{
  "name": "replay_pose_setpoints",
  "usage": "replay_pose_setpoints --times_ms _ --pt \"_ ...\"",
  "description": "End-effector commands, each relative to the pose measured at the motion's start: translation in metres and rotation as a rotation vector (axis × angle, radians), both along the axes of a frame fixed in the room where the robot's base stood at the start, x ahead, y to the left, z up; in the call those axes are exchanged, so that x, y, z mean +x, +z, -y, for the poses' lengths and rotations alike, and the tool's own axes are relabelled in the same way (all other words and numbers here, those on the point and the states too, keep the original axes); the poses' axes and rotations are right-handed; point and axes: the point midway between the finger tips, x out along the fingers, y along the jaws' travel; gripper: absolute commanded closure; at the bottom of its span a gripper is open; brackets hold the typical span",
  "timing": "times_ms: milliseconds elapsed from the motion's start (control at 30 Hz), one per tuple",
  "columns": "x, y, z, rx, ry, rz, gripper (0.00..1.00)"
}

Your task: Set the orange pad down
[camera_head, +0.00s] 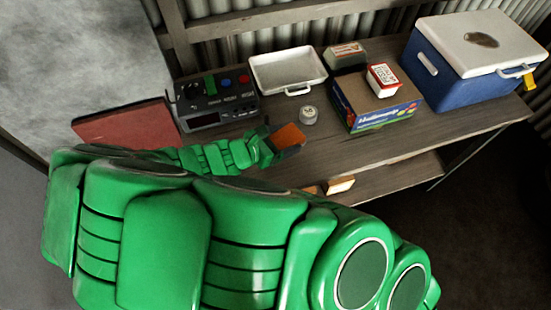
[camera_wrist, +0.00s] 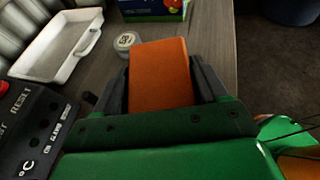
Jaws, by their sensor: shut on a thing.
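The orange pad (camera_head: 288,136) is a flat orange block at the end of my green arm, over the wooden bench (camera_head: 330,160) near its front edge. In the wrist view the orange pad (camera_wrist: 158,72) sits between the two dark fingers of my gripper (camera_wrist: 157,85). My gripper (camera_head: 280,140) is shut on it in the head view. The pad's lower end is hidden by the gripper's body. I cannot tell how far the pad is above the bench top.
A small round tin (camera_head: 309,115) stands just beyond the pad. A white tray (camera_head: 288,72), a black control box (camera_head: 214,100), a colourful carton (camera_head: 374,106) with smaller boxes on top, and a blue cooler (camera_head: 465,75) line the bench. Bare wood lies right of the pad.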

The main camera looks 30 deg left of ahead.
Motion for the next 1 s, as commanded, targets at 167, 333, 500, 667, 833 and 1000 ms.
replay_pose_setpoints --times_ms 167,333,500,667,833,1000 --pt "-0.019 -0.007 -0.013 0.001 0.056 -0.001 0.6" --pt "-0.026 -0.01 -0.017 0.001 0.075 -0.001 0.6" --pt "-0.026 -0.016 -0.017 0.001 0.078 -0.001 0.6" --pt "-0.026 -0.029 -0.017 0.0 0.077 0.0 0.6" --pt "-0.026 -0.046 -0.017 -0.002 0.077 0.0 0.6" --pt "-0.026 -0.058 -0.017 0.001 0.077 0.001 0.6"
